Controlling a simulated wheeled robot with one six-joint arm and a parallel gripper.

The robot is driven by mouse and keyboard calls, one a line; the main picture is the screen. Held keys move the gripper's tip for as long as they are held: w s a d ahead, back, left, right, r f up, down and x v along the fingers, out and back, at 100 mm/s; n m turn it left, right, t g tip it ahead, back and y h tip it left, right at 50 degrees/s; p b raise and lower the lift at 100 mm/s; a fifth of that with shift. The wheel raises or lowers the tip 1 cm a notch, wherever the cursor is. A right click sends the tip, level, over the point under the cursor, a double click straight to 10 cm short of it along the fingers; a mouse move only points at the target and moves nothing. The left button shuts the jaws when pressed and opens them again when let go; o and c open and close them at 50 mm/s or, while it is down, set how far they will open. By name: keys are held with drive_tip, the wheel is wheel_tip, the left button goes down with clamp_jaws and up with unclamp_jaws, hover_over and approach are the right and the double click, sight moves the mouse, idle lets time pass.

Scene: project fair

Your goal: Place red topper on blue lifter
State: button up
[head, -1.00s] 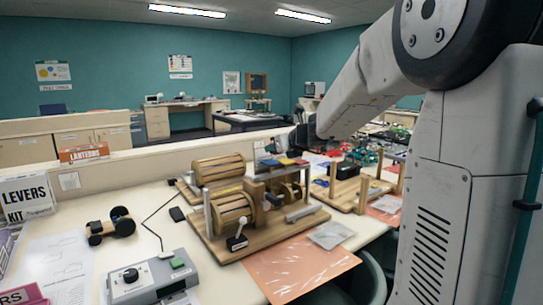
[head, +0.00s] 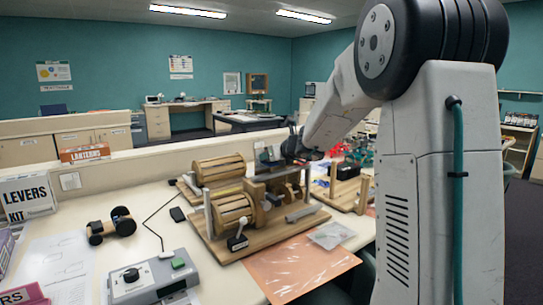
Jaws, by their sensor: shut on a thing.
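My gripper (head: 293,147) is small and dark at the far side of the table, above the right end of the wooden drum machine. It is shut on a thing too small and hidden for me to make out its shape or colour. I cannot pick out the red topper for certain. I cannot pick out the blue lifter for certain either; my gripper and the machine's top cover much of that spot.
The wooden drum machine (head: 232,212) fills the middle of the table. A grey control box (head: 150,278), a small wheeled cart (head: 110,226) and a levers kit sign (head: 27,198) stand at left. An orange sheet (head: 300,270) lies in front. A wooden frame (head: 345,188) stands at right.

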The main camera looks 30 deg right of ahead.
drive_tip(key=o, duration=0.9)
drive_tip(key=shift+f, duration=0.15)
drive_tip(key=shift+o, duration=0.2)
